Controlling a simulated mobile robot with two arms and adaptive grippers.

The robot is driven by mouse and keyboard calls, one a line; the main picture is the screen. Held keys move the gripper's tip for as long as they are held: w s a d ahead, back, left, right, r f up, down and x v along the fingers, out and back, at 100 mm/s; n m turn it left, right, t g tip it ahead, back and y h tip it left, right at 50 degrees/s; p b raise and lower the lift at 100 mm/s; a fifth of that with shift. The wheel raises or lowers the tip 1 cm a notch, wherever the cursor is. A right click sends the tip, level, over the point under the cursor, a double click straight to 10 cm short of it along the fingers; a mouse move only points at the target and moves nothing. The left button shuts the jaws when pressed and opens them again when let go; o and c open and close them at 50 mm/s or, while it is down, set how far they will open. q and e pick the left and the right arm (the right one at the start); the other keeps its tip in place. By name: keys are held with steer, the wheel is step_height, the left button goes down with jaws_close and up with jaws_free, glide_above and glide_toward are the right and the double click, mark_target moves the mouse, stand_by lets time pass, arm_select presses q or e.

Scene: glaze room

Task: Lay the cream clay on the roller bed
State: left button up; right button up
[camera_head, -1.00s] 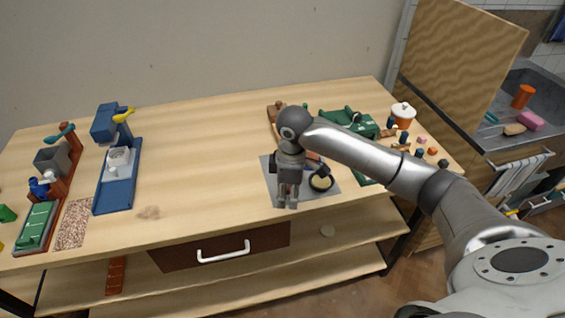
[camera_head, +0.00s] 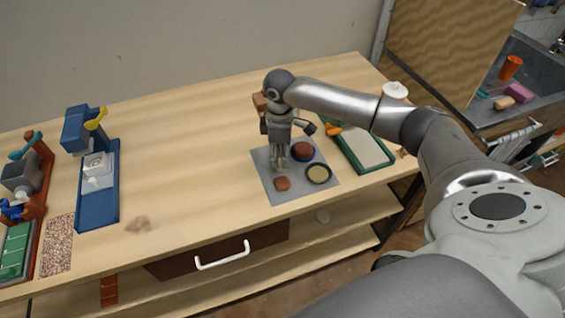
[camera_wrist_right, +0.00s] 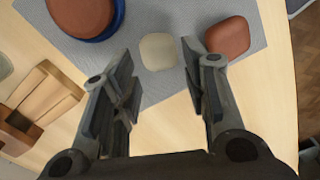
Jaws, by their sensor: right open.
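The cream clay (camera_wrist_right: 158,52) is a small pale rounded block on the grey mat (camera_wrist_right: 165,88). In the right wrist view it lies beyond and between the spread fingertips, apart from them; in the head view my gripper seems to hide it. My right gripper (camera_head: 281,165) is open and empty above the mat, pointing down; its fingers also show in the wrist view (camera_wrist_right: 158,76). A green frame with a pale flat bed (camera_head: 366,149) lies right of the mat; I cannot tell for sure that it is the roller bed. My left gripper is out of view.
A red-brown clay piece (camera_wrist_right: 228,38) lies close right of the cream clay. A blue bowl with red-brown contents (camera_head: 303,150) and a dark round dish (camera_head: 318,173) crowd the mat.

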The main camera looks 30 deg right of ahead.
mark_target(280, 167)
step_height(280, 167, down, 2)
steer(key=shift+s+a+f, duration=0.1)
steer(key=shift+a+f, duration=0.05)
steer(key=shift+f, duration=0.05)
steer(key=shift+f+p, duration=0.3)
steer(key=shift+f, duration=0.2)
steer(key=c, duration=0.9)
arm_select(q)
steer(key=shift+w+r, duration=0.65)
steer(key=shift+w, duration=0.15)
